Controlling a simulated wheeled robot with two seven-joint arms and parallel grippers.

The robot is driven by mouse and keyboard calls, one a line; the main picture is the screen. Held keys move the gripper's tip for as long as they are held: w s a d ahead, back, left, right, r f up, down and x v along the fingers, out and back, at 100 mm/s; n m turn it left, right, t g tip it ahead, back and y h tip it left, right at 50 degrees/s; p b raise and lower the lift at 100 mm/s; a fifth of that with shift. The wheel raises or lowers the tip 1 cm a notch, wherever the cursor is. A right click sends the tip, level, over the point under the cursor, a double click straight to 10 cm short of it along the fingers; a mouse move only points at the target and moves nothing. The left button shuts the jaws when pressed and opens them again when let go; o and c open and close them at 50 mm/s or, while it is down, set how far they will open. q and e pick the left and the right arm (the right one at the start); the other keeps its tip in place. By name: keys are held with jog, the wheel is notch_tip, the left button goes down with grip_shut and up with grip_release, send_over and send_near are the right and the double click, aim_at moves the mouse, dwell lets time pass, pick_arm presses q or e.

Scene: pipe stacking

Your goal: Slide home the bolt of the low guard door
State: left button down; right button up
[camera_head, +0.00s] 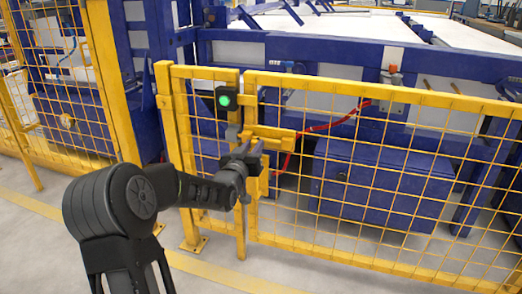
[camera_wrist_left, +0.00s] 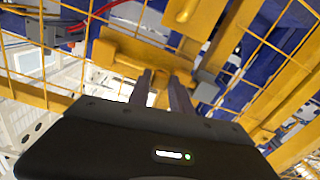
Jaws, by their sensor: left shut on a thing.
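The low guard door (camera_head: 340,86) is a yellow frame with yellow mesh, standing beside a narrower yellow mesh panel (camera_head: 200,72). A yellow bolt housing (camera_head: 276,137) sits on the door's left edge; it also shows as a yellow plate and bar in the left wrist view (camera_wrist_left: 125,50). My left gripper (camera_head: 254,150) is at this housing, its fingers shut on the bolt's handle (camera_wrist_left: 161,98), a small yellowish piece between them in the left wrist view (camera_wrist_left: 162,82). A grey block (camera_wrist_left: 206,87) is just right of the fingers there. How far the bolt reaches is hidden. My right gripper is out of view.
A dark box with a lit green lamp (camera_head: 225,99) is on the post above the bolt. Behind the fence stand blue machinery (camera_head: 380,185) and a red cable (camera_head: 330,124). The floor in front has a yellow line (camera_head: 225,277) and looks clear.

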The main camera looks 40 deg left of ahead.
pick_arm(q)
jog(key=shift+s+a, duration=0.1)
jog(key=shift+a, duration=0.15)
jog(key=c, duration=1.2)
grip_release()
jog(key=shift+o, duration=0.2)
jog(key=shift+s, duration=0.1)
jog(key=p+v, duration=0.2)
jog(key=v, duration=0.5)
jog(key=shift+s+d, duration=0.15)
jog(key=shift+s, duration=0.2)
